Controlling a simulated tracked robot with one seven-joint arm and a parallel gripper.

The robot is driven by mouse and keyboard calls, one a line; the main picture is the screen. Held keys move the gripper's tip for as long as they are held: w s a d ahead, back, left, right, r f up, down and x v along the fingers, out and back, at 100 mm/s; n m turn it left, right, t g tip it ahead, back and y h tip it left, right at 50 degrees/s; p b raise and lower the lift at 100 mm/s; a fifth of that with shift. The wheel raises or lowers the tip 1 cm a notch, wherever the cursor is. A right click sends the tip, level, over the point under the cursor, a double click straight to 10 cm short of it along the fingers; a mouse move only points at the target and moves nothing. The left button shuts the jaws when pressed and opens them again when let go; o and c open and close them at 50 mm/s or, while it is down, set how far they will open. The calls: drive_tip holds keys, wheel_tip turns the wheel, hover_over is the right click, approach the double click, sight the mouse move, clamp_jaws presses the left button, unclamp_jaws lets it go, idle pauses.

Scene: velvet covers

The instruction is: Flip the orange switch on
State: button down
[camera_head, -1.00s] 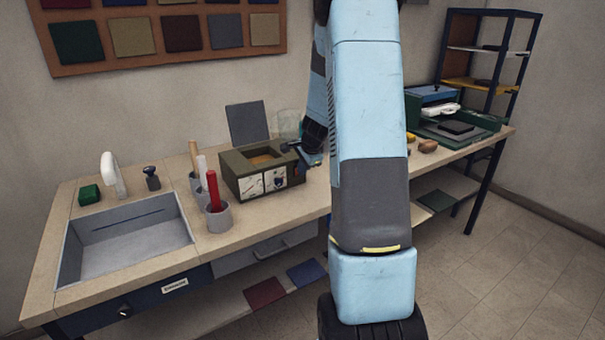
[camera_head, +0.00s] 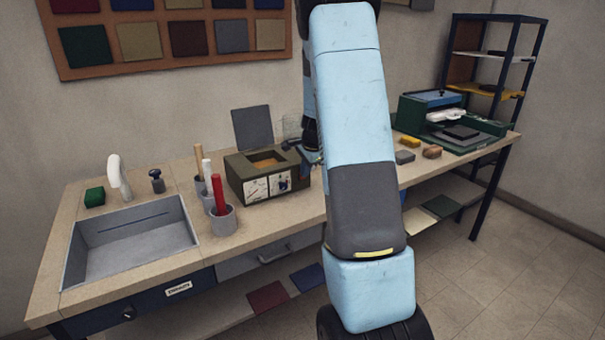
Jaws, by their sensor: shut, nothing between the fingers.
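I cannot make out an orange switch in this view; it may be hidden behind my arm or too small to tell. An olive box (camera_head: 238,188) with its grey lid standing up is on the bench, with an orange-brown inside and picture cards on its front. My gripper (camera_head: 314,162) is mostly hidden behind my light-blue arm. The part that shows is small and dark, at the box's right end; it is shut and holds nothing. I cannot tell whether it touches the box.
A sink (camera_head: 130,245) with a white tap is at the left. Grey cups (camera_head: 223,221) hold rollers beside the box. Small blocks (camera_head: 405,156) and a green machine (camera_head: 470,130) stand at the right. A shelf rack (camera_head: 490,60) is behind. The bench front strip is clear.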

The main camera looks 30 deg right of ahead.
drive_tip(key=shift+w, duration=0.1)
drive_tip(key=shift+r, duration=0.75)
drive_tip(key=s+v, duration=0.1)
drive_tip(key=v, duration=1)
drive_tip(key=shift+s, duration=0.15)
idle(0.6)
